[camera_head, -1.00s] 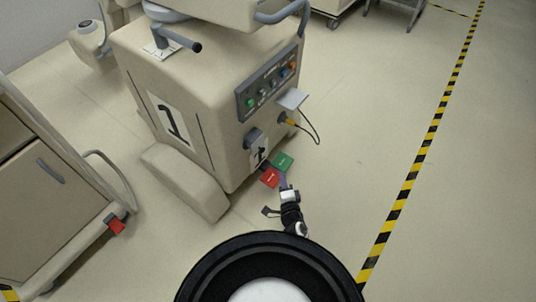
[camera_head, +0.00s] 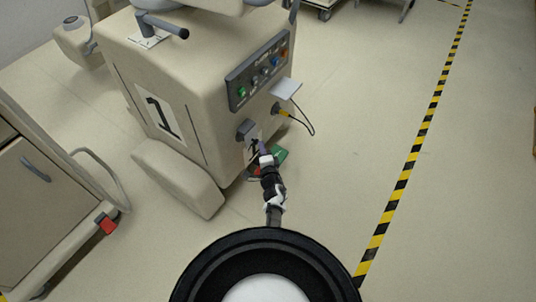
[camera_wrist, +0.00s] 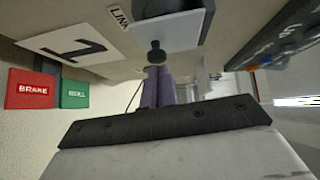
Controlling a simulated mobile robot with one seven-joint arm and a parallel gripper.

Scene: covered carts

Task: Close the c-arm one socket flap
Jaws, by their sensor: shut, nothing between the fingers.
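The c-arm one cart (camera_head: 195,80) is a beige cabinet with a "1" label on its side. A pale flap (camera_head: 286,88) stands out from its front above a socket with a yellow plug (camera_head: 283,113); it looks open. My gripper (camera_head: 261,147) is shut and empty, low in front of the cabinet, below and left of the flap and apart from it. In the wrist view, the purple fingers (camera_wrist: 158,88) point at the cabinet front. A bright pale edge (camera_wrist: 298,101) at the far right may be the flap. The fingertips' exact gap from the cabinet is unclear.
A dark socket box (camera_head: 245,129) is just above my gripper. A black cable loops from the yellow plug. A red pedal (camera_wrist: 31,89) and green pedal (camera_wrist: 75,93) lie low beside my gripper. A button panel (camera_head: 260,72) is above. Floor at right is clear.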

